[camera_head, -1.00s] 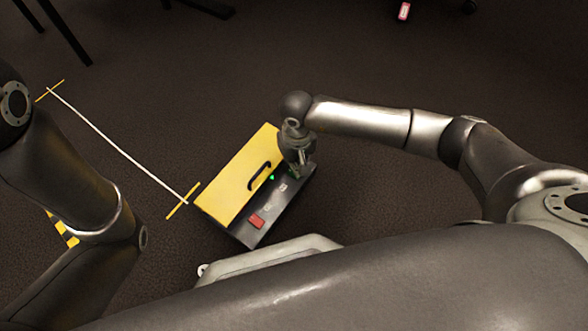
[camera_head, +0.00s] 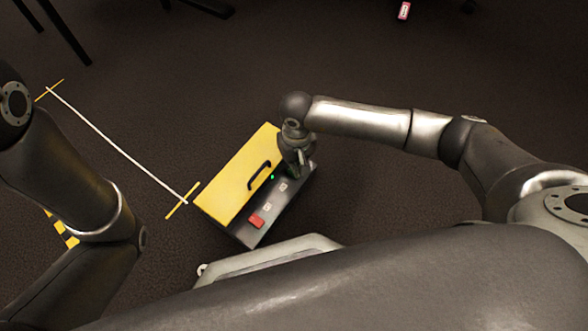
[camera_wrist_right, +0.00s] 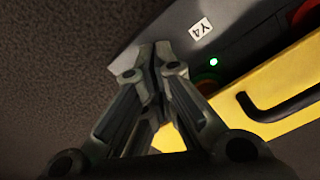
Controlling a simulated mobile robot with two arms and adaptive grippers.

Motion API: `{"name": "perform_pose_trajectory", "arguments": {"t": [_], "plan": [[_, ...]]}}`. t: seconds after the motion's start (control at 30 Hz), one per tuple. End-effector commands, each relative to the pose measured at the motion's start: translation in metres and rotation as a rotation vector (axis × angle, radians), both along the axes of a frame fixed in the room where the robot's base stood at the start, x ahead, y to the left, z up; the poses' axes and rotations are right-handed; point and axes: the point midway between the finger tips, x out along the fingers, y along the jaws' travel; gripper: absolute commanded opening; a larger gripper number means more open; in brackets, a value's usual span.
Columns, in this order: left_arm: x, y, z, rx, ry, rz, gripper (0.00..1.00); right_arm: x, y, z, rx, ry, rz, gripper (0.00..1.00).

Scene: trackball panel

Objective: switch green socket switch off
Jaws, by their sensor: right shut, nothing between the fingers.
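The panel is a box on the floor with a yellow lid (camera_head: 232,185) and a dark control strip (camera_head: 245,233) along its right side. A small lit green lamp (camera_head: 272,177) shows on the strip, and also in the wrist view (camera_wrist_right: 213,62). Beside the lamp in the wrist view is a round green and reddish part (camera_wrist_right: 206,83), partly hidden by a finger; I cannot tell its position. My right gripper (camera_head: 300,171) is shut and empty at the far end of the strip. Its fingertips (camera_wrist_right: 155,50) are close to the strip; contact is unclear. My left gripper is out of view.
A black handle (camera_head: 259,175) stands up from the yellow lid. A red switch (camera_head: 257,220) and small white labels (camera_head: 283,187) are on the strip. A white line (camera_head: 115,143) lies on the floor at left.

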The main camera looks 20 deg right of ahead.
Motion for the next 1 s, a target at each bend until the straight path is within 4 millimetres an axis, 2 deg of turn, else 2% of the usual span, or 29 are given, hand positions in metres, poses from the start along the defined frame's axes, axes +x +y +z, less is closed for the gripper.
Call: {"name": "perform_pose_trajectory", "arguments": {"t": [1.0], "plan": [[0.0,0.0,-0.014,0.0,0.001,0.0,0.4,0.0,0.0,-0.016,-0.001,0.0,0.0,0.0]]}}
